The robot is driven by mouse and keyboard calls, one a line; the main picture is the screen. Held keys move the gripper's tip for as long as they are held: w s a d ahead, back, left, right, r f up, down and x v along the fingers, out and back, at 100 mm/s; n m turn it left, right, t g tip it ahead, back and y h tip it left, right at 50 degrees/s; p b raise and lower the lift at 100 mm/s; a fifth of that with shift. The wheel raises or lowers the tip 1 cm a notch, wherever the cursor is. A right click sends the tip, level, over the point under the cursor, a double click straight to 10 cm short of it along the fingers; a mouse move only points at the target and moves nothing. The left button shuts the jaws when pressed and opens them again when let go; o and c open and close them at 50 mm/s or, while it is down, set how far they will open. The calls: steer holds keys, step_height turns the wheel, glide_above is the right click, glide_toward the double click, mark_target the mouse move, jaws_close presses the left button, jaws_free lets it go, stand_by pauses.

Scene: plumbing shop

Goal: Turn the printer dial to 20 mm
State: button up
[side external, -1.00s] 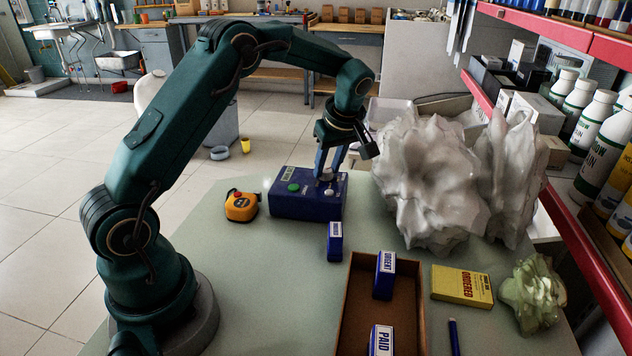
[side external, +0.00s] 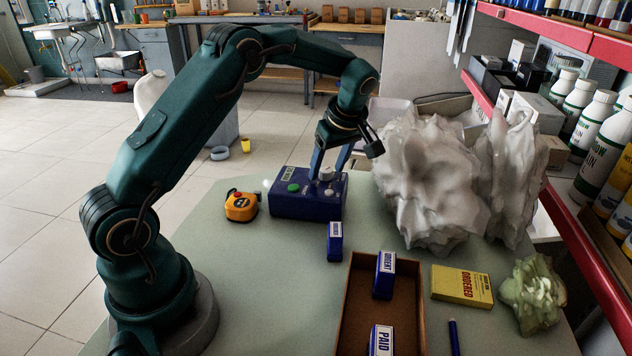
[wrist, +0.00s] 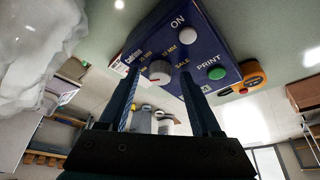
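The printer (side external: 300,205) is a blue box on the green-grey table, with a green PRINT button (side external: 293,188) and a pale grey dial (side external: 327,173) on top. In the wrist view the dial (wrist: 160,72) has size marks beside it; I cannot tell surely which one it points to. My gripper (side external: 327,172) is pointed down over the dial. Its fingers are spread, one to each side of the dial, with gaps visible in the wrist view (wrist: 160,76). It holds nothing.
A yellow tape measure (side external: 241,205) sits left of the printer. A small blue box (side external: 335,242) stands in front. A brown tray (side external: 345,318) holds blue stamp boxes, with a yellow box (side external: 462,287) beside it. A big pale rock-like lump (side external: 425,185) stands close on the right.

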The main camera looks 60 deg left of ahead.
steer(key=shift+v, duration=2.6)
step_height(320, 180, up, 3)
step_height(320, 180, up, 4)
steer(key=t, duration=0.2)
glide_above(333, 184)
steer(key=s+d, duration=0.2)
steer(key=s+d+r+m+t+h, duration=0.1)
steer(key=s+d+r+m+t, duration=0.1)
steer(key=s+d+r+m, duration=0.4)
steer(key=s+d+f+m+h, duration=0.1)
steer(key=s+d+f+m, duration=0.1)
steer(key=s+f+m, duration=0.2)
steer(key=s+d+f+m+t+h, duration=0.1)
steer(key=s+d+f+m+h, duration=0.1)
steer(key=s+m, duration=0.5)
step_height(333, 184, down, 3)
steer(key=shift+s+d+r, duration=0.1)
steer(key=shift+s+d, duration=0.6)
steer(key=shift+d, duration=0.1)
